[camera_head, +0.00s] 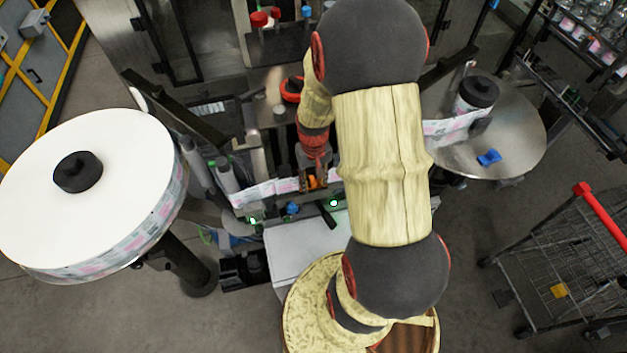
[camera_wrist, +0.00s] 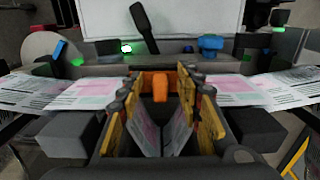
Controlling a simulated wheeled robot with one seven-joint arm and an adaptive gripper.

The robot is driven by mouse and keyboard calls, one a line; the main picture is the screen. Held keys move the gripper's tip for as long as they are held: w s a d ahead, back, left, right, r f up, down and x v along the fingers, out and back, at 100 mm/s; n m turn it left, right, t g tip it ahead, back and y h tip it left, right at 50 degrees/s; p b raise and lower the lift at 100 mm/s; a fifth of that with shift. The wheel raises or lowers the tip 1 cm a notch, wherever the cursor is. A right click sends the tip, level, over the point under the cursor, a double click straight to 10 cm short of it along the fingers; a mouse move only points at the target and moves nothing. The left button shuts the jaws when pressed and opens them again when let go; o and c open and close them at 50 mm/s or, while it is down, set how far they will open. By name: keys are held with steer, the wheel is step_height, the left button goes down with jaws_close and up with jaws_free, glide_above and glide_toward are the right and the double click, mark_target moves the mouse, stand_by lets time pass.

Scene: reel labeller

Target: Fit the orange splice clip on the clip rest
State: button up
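The orange splice clip (camera_wrist: 160,86) shows in the wrist view between the far ends of my two fingers, against a dark block. My gripper (camera_wrist: 162,100) has its yellow-padded fingers apart, one on each side of the clip. Whether the pads press on it is unclear. In the head view my gripper (camera_head: 313,178) points down at the middle of the labeller, with orange showing between its fingers. Printed label web (camera_wrist: 235,92) runs out to both sides, and two printed pieces slope into a V between my fingers. I cannot make out the clip rest for certain.
A black lever (camera_wrist: 141,28), a blue knob (camera_wrist: 211,45) and green lights (camera_wrist: 126,47) stand just beyond the clip. A large label reel (camera_head: 110,150) is on the left; a metal disc (camera_head: 520,135) with a small roll is on the right. A wire cart (camera_head: 560,270) stands at lower right.

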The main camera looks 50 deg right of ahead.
steer(key=shift+r, duration=0.1)
step_height(320, 180, up, 12)
stand_by(0.6)
stand_by(0.5)
